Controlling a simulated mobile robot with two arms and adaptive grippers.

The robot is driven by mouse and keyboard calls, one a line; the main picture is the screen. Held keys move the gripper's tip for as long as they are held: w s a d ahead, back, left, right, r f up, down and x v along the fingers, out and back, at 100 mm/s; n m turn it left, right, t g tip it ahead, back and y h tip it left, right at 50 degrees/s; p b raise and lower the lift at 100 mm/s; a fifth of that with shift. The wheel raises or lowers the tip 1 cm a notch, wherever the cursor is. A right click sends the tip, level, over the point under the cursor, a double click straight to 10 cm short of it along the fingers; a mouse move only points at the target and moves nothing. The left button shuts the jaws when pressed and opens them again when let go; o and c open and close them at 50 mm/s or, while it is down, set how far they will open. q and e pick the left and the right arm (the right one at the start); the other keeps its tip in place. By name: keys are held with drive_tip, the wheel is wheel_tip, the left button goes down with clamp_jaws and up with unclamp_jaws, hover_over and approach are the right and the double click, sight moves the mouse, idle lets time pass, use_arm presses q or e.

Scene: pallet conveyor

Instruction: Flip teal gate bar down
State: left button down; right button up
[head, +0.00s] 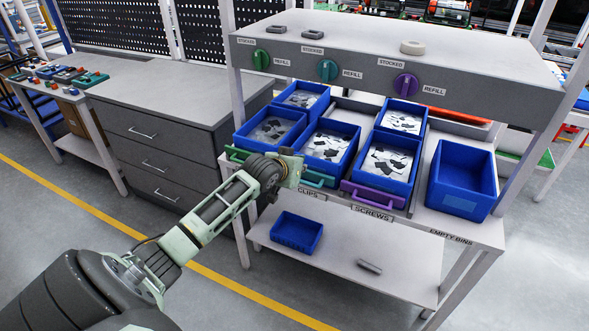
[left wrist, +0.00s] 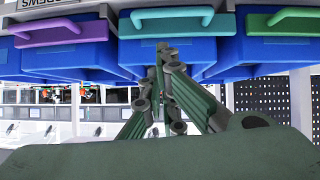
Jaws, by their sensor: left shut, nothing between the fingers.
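The teal gate bar (head: 319,179) crosses the front of the middle bin lane. My left gripper (head: 291,168) hides part of it in the head view. The teal bar also shows in the left wrist view (left wrist: 172,16), at the top centre across a blue bin's front. In that view my left gripper (left wrist: 163,52) is shut and empty, its fingertips in front of that bin just below the bar in the picture. I cannot tell whether they touch bar or bin. My right gripper is not in view.
A green bar (head: 236,154) and a purple bar (head: 373,194) flank the teal one. Blue bins with parts (head: 330,146) stand behind them. An empty blue bin (head: 462,178) stands at the right. A blue bin (head: 297,231) sits on the lower shelf (head: 345,258).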

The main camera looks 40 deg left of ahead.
use_arm(q)
drive_tip(key=v, duration=0.4)
drive_tip(key=shift+s+d+r+b, duration=0.15)
drive_tip(key=shift+s+r+b, duration=0.1)
drive_tip(key=shift+b, duration=0.15)
drive_tip(key=s+d+f+g+b, duration=0.15)
drive_tip(key=s+f, duration=0.45)
drive_tip(key=f, duration=0.7)
drive_tip(key=s+d+f+m+g+b, duration=0.15)
drive_tip(key=s+f, duration=0.35)
drive_tip(key=f, duration=0.8)
drive_tip(key=s+d+f+g, duration=0.15)
drive_tip(key=s+f, duration=0.45)
drive_tip(key=f, duration=0.7)
drive_tip(key=s+d+f+m+g+b, duration=0.1)
drive_tip(key=s+d+f, duration=0.5)
drive_tip(key=s, duration=0.6)
drive_tip(key=s+d+f+m+g+h, duration=0.1)
drive_tip(key=s+d+f+m+g, duration=0.1)
drive_tip(key=s+d+f, duration=0.3)
drive_tip(key=s+d+f+m+g+h+b, duration=0.1)
drive_tip(key=s+d+f, duration=0.5)
drive_tip(key=s, duration=1.3)
wheel_tip(320, 180, down, 5)
drive_tip(key=shift+d+r+g+b, duration=0.2)
drive_tip(key=shift+d+g+b, duration=0.15)
drive_tip(key=shift+g, duration=0.4)
